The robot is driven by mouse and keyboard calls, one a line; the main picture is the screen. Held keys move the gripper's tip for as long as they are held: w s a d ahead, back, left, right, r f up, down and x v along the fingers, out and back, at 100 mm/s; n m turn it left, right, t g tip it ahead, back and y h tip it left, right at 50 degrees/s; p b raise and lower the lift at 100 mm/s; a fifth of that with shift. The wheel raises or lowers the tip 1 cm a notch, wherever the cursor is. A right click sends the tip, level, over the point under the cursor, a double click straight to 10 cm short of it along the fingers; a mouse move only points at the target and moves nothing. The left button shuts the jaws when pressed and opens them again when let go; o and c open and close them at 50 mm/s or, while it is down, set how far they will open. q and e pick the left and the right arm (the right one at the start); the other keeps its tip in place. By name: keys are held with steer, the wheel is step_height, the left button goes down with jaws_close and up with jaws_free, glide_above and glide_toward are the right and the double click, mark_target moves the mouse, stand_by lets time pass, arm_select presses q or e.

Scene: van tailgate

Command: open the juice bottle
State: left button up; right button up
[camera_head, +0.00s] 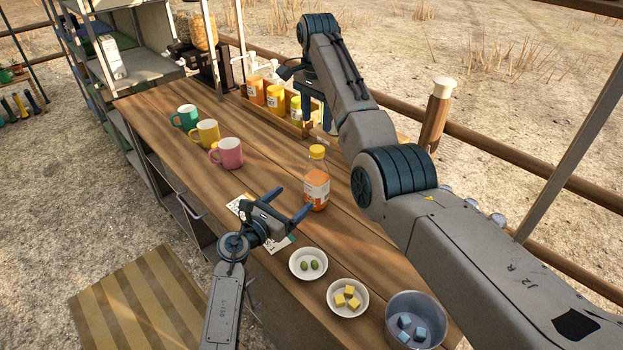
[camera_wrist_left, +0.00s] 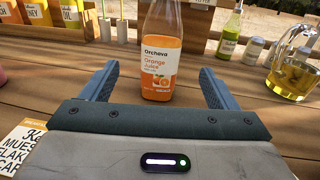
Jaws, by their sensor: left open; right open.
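The juice bottle (camera_head: 317,181) stands upright on the wooden counter, with orange juice, an orange label and a yellow cap (camera_head: 317,152). In the left wrist view the bottle (camera_wrist_left: 161,50) stands ahead between my open fingers, its top cut off by the frame. My left gripper (camera_head: 291,203) is open and empty, low over the counter just left of the bottle, its fingers pointing towards it. My right gripper (camera_head: 302,98) is open, beyond the bottle near the jar rack; its arm partly hides that area, and its fingers show only partly.
Green (camera_head: 185,117), yellow (camera_head: 205,133) and pink (camera_head: 228,153) mugs stand left. Bowls with olives (camera_head: 294,274), yellow cubes (camera_head: 334,308) and blue cubes (camera_head: 391,322) stand at the front. A printed card (camera_head: 279,243) lies beneath my left gripper. A glass oil jug (camera_wrist_left: 292,78) stands right of the bottle.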

mark_target(309, 185)
arm_select(q)
steer(key=shift+w+d+r, duration=0.2)
steer(key=shift+w+d, duration=0.15)
steer(key=shift+d, duration=0.15)
steer(key=shift+w+d+r, duration=0.2)
steer(key=shift+w+d, duration=0.15)
steer(key=shift+d, duration=0.15)
steer(key=x, duration=0.6)
steer(key=shift+w+a+f, duration=0.25)
steer(key=shift+f, duration=0.15)
arm_select(e)
steer(key=shift+f, duration=0.1)
arm_select(q)
steer(key=shift+w+d+r, duration=0.15)
steer(key=shift+w+d, duration=0.25)
steer(key=shift+d, duration=0.15)
arm_select(e)
steer(key=shift+s+d+r, duration=0.15)
steer(key=shift+s+r, duration=0.1)
arm_select(q)
steer(key=shift+w, duration=0.1)
arm_select(e)
steer(key=shift+w+f, duration=0.15)
